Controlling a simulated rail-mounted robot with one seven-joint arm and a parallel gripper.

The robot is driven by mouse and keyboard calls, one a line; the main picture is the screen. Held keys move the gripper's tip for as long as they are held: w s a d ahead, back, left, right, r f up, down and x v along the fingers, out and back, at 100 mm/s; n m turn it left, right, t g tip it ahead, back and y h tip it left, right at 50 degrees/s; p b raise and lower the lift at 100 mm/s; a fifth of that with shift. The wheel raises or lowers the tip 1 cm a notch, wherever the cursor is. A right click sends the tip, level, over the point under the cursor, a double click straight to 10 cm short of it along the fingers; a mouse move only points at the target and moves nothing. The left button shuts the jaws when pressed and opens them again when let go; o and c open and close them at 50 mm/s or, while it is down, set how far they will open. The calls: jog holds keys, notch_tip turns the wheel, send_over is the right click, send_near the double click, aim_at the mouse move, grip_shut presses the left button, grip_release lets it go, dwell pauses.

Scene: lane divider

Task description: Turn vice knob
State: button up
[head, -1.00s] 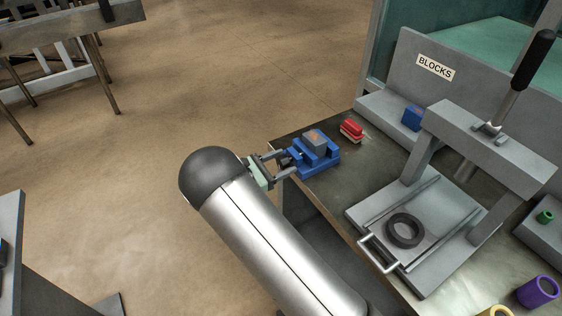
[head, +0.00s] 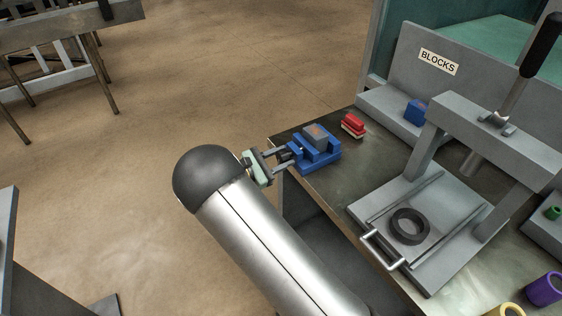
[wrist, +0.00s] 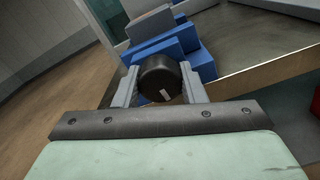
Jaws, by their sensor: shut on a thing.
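The blue vice (head: 318,160) stands at the near left corner of the workbench and holds a grey block (head: 317,133) with an orange mark on top. Its round black knob (wrist: 160,76) faces me in the wrist view, with a small white mark low on its face. My gripper (head: 284,155) reaches the vice from the left. Its two fingers are shut on the knob, one on each side, as the wrist view shows. In the head view the knob is small and partly hidden by the fingers. The vice's screw is hidden behind the knob.
A blue block (head: 415,111) sits by the BLOCKS sign (head: 439,62). Open floor lies left of the bench.

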jog(key=o, duration=1)
jog(key=b+v, duration=0.3)
jog(key=v, duration=1.4)
jog(key=shift+a, duration=0.2)
jog(key=shift+s, duration=0.15)
